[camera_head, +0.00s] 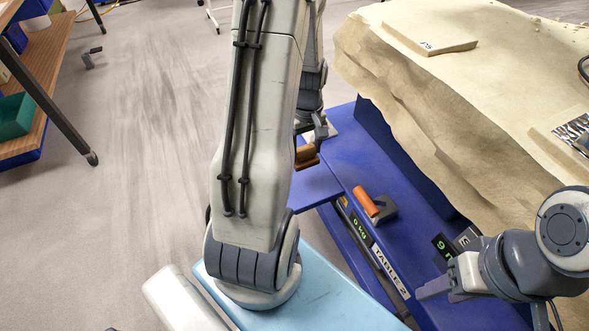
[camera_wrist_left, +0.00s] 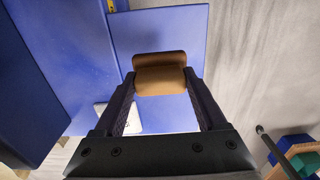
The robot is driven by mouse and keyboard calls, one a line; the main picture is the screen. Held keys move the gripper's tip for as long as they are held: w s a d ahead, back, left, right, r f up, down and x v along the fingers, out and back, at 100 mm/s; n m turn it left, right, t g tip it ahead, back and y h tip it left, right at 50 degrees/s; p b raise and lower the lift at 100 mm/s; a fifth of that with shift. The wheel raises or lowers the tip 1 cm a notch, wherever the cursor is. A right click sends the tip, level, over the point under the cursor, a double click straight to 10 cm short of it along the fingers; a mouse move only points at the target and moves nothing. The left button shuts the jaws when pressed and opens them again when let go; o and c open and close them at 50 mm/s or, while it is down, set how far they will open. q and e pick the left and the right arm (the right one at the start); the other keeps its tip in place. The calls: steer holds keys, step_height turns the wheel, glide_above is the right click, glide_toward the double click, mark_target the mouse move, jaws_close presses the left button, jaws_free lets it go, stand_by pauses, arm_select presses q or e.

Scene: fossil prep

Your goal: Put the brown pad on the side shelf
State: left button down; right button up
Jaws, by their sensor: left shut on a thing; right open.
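The brown pad (camera_head: 306,157) is held between the fingers of my left gripper (camera_head: 310,140), partly hidden by my arm in the head view. In the left wrist view the brown pad (camera_wrist_left: 160,80) sits between the two fingertips, over the blue side shelf (camera_wrist_left: 165,25). The side shelf (camera_head: 315,187) juts from the left side of the blue table in the head view. I cannot tell whether the pad touches the shelf. My right gripper (camera_head: 448,278) is open and empty, near the table's front edge at lower right.
A tool with an orange handle (camera_head: 367,202) lies on the blue table ledge beside the shelf. A large tan rock block (camera_head: 450,110) fills the table's upper right. A wooden rack with a green bin (camera_head: 14,116) stands far left. Open floor lies between.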

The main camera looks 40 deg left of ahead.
arm_select(q)
step_height(320, 180, down, 9)
steer(key=shift+f+b, duration=0.1)
steer(key=shift+b, duration=0.65)
steer(key=shift+f, duration=0.2)
jaws_free()
step_height(320, 180, up, 12)
steer(key=shift+r+p, duration=0.2)
steer(key=shift+p, duration=1)
